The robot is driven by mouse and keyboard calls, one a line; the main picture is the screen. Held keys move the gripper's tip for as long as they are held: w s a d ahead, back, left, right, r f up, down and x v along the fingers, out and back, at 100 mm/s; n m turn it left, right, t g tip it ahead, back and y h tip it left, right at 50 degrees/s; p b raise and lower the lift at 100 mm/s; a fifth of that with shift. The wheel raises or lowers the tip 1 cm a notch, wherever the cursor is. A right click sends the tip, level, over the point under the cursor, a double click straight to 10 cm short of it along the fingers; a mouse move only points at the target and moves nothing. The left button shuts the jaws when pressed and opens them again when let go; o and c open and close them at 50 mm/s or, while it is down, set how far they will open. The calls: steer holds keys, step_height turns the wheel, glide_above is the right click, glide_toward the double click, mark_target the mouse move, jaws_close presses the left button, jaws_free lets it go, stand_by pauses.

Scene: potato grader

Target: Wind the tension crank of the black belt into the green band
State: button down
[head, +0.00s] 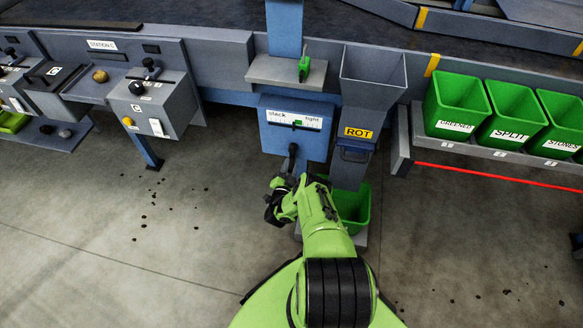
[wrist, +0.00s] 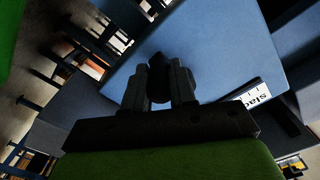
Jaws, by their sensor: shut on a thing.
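The blue tension box (head: 296,138) stands at the middle of the head view. Its white gauge (head: 310,122) reads slack at left and tight at right, with a small green band near the middle; the pointer is too small to read surely. The dark crank (head: 292,152) hangs on the box's front, its lower end hidden by my gripper. My gripper (head: 279,190) is below the box front. In the wrist view my gripper (wrist: 159,88) is shut on the crank's dark knob (wrist: 158,65), with the blue box face behind. The black belt (head: 70,14) runs across the top.
A grey chute marked ROT (head: 372,80) stands close right of the box, above a green bin (head: 353,205). Green bins (head: 460,104) line the right; control boxes (head: 150,105) stand left.

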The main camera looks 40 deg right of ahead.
stand_by(0.3)
steer(key=c, duration=0.9)
jaws_free()
steer(key=shift+a+f, duration=0.1)
